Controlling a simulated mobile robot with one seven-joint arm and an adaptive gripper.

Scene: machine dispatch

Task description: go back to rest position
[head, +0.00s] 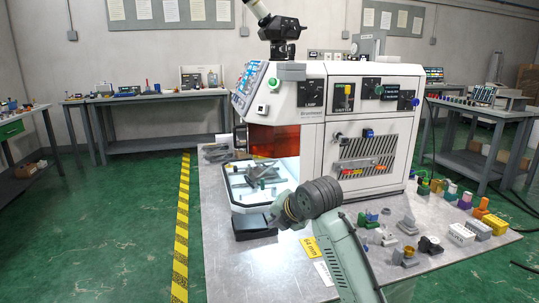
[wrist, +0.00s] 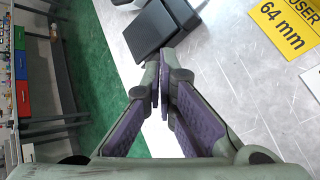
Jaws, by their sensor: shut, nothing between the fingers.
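My gripper (wrist: 158,88) is shut and empty in the wrist view, its purple-padded fingers meeting above the metal tabletop. In the head view my arm reaches up from the bottom over the front of the metal table (head: 300,270), and its round wrist hides most of the gripper. The fingertips are close to a black pedal-like block (wrist: 160,25) at the table's front left edge. That block (head: 250,226) also shows in the head view, left of my wrist.
A white machine (head: 312,115) with a lit bay stands behind my arm. Several small coloured parts (head: 410,225) cover the table's right side. A yellow label (wrist: 287,22) lies flat on the table. Green floor with a yellow-black stripe (head: 182,225) is clear at left.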

